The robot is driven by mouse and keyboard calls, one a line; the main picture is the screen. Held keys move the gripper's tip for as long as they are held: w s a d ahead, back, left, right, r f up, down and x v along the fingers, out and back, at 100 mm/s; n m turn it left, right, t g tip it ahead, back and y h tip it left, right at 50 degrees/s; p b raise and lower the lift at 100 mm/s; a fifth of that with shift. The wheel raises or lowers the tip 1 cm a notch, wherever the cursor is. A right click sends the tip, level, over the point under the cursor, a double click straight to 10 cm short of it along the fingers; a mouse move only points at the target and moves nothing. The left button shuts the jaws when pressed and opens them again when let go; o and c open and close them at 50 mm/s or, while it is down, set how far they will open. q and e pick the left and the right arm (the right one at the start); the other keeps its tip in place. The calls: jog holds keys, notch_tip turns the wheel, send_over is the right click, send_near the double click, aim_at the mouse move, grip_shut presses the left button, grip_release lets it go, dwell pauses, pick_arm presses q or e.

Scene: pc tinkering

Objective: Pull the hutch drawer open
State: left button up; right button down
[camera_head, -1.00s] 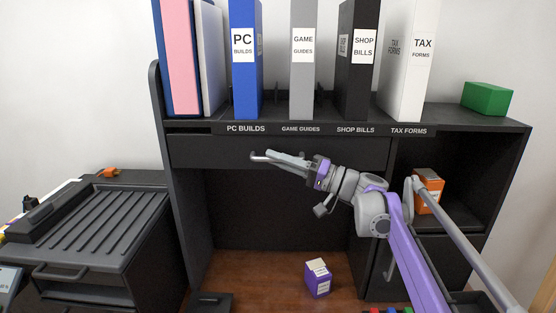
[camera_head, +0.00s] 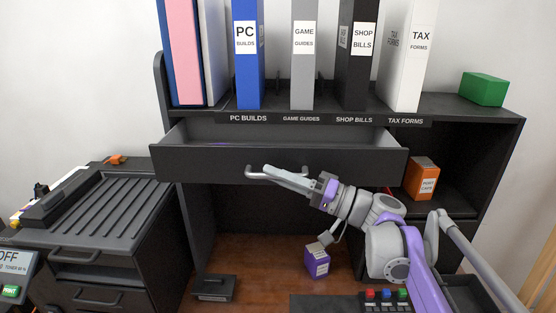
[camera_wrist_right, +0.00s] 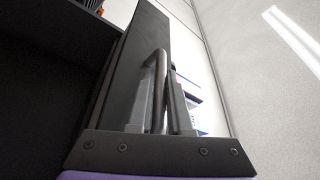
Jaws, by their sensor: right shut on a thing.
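The hutch drawer (camera_head: 220,163) is a wide dark drawer under the binder shelf. My right gripper (camera_head: 270,173) is shut on the handle. In the right wrist view the handle (camera_wrist_right: 160,62) runs between the two fingers of the gripper (camera_wrist_right: 158,110), against the drawer front (camera_wrist_right: 138,55). My left gripper is not in view.
Labelled binders (camera_head: 304,60) stand on the shelf above the drawer. A green box (camera_head: 484,89) sits at the shelf's right end, an orange box (camera_head: 422,180) in the cubby below. A purple box (camera_head: 316,260) stands on the wooden desk (camera_head: 265,265). A ribbed black unit (camera_head: 95,215) is at left.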

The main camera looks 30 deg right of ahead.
jog(key=shift+s+a, duration=0.45)
jog(key=shift+s, duration=0.3)
jog(key=c, duration=1.1)
grip_release()
jog(key=shift+d, duration=0.1)
jog(key=b+v, duration=0.1)
jog(key=v, duration=0.9)
jog(key=shift+s+d, duration=0.2)
jog(key=shift+s, duration=0.1)
jog(key=shift+a+f, duration=0.1)
